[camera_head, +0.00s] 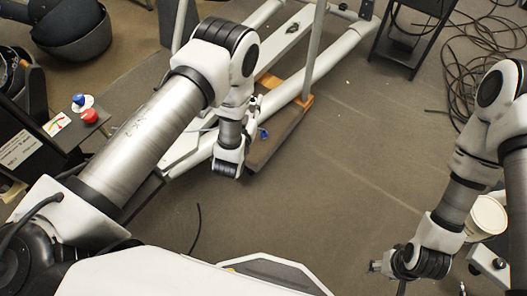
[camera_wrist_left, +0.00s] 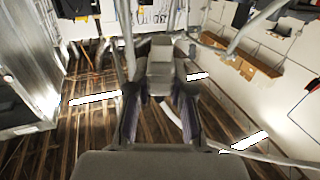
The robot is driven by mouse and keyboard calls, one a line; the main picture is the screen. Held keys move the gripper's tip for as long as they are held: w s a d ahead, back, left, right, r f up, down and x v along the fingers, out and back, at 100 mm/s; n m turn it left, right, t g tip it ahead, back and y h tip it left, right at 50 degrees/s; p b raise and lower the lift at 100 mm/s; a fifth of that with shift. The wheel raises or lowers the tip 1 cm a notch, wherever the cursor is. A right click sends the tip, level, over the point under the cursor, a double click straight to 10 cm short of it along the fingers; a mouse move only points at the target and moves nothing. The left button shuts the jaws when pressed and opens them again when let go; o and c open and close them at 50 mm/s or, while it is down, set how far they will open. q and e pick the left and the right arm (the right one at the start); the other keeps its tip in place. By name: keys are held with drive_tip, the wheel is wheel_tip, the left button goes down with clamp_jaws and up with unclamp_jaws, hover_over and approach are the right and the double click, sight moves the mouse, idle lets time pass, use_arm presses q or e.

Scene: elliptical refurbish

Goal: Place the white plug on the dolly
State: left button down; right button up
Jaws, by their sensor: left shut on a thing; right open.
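My left gripper (camera_wrist_left: 160,85) is seen from behind in the left wrist view, its two dark fingers closed in on a pale grey, blocky thing (camera_wrist_left: 160,52). I cannot tell for sure that this is the white plug, and no other plug can be made out. In the head view the left wrist covers most of that gripper. A low brown wooden board with orange-brown end blocks (camera_head: 303,101), apparently the dolly, lies just right of the left wrist, partly under white tubes. My right gripper (camera_head: 381,267) is open and empty at the lower right, far from the board.
A white tubular frame (camera_head: 333,55) stands over the board. A small blue thing (camera_head: 263,133) shows beside the left wrist. Black cables (camera_head: 470,70) lie at the upper right. A white bucket (camera_head: 485,217) is by the right arm. The middle floor is mostly clear.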

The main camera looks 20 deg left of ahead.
use_arm(q)
drive_tip(key=s+f+b, duration=0.2)
drive_tip(key=f+b, duration=0.7)
drive_tip(key=f, duration=0.8)
drive_tip(key=s+f+b, duration=0.2)
drive_tip(key=f+b, duration=0.8)
drive_tip(key=f, duration=0.6)
drive_tip(key=shift+n+y, duration=0.3)
drive_tip(key=w+a+b, duration=0.2)
drive_tip(key=w, duration=0.2)
drive_tip(key=w+a+f+b, duration=0.1)
drive_tip(key=w+a+b, duration=0.1)
drive_tip(key=w, duration=0.3)
drive_tip(key=w+a+f+b, duration=0.1)
drive_tip(key=w+a+b, duration=0.1)
drive_tip(key=w, duration=0.3)
drive_tip(key=shift+w+b, duration=0.2)
drive_tip(key=shift+b, duration=0.2)
drive_tip(key=shift+w+a+f, duration=0.1)
drive_tip(key=shift+w, duration=0.2)
wheel_tip(320, 180, down, 3)
drive_tip(key=b, duration=0.3)
drive_tip(key=c, duration=1)
unclamp_jaws()
drive_tip(key=shift+c, duration=0.2)
